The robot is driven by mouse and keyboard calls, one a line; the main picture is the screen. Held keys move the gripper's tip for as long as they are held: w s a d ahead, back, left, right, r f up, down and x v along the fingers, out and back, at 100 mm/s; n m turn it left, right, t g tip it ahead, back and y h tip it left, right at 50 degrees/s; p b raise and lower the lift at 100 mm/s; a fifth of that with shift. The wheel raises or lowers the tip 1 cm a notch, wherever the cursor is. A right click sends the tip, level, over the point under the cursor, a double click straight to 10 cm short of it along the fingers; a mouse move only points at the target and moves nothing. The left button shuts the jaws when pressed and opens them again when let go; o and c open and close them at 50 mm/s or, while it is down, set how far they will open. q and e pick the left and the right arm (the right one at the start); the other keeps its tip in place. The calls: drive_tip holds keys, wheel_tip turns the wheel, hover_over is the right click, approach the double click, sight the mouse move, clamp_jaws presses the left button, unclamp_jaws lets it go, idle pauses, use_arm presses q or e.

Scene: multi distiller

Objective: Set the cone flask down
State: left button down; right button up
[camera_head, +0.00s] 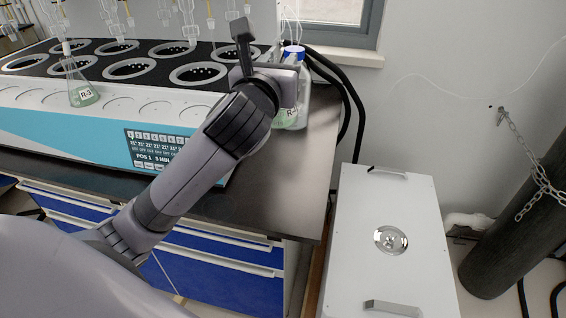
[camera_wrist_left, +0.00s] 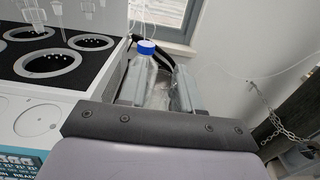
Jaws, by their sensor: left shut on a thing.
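A cone flask (camera_head: 288,116) with green liquid and an R label shows at the right end of the black bench, partly hidden behind my left gripper (camera_head: 286,82). My left gripper is shut on this flask. In the left wrist view the clear glass of the flask (camera_wrist_left: 160,94) shows faintly between the two fingers, and its lower part is hidden by the gripper body. I cannot tell whether its base touches the bench. Another cone flask (camera_head: 82,92) with green liquid and a label stands on the front ledge of the distiller. My right gripper is not in view.
The distiller (camera_head: 60,125), with several round heating wells, fills the left of the bench. A clear bottle with a blue cap (camera_head: 293,52) stands close behind my left gripper. Bare bench top (camera_head: 270,190) lies in front. A white lidded box (camera_head: 390,240) stands at the right.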

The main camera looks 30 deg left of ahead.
use_arm(q)
wheel_tip(320, 180, down, 18)
drive_tip(key=b, duration=0.5)
drive_tip(key=shift+f, duration=0.15)
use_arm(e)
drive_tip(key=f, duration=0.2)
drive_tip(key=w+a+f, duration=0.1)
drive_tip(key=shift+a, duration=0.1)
use_arm(q)
drive_tip(key=shift+f, duration=0.1)
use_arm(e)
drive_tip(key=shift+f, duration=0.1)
use_arm(q)
drive_tip(key=c, duration=0.8)
unclamp_jaws()
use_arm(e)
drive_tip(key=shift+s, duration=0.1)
use_arm(q)
drive_tip(key=v, duration=1.2)
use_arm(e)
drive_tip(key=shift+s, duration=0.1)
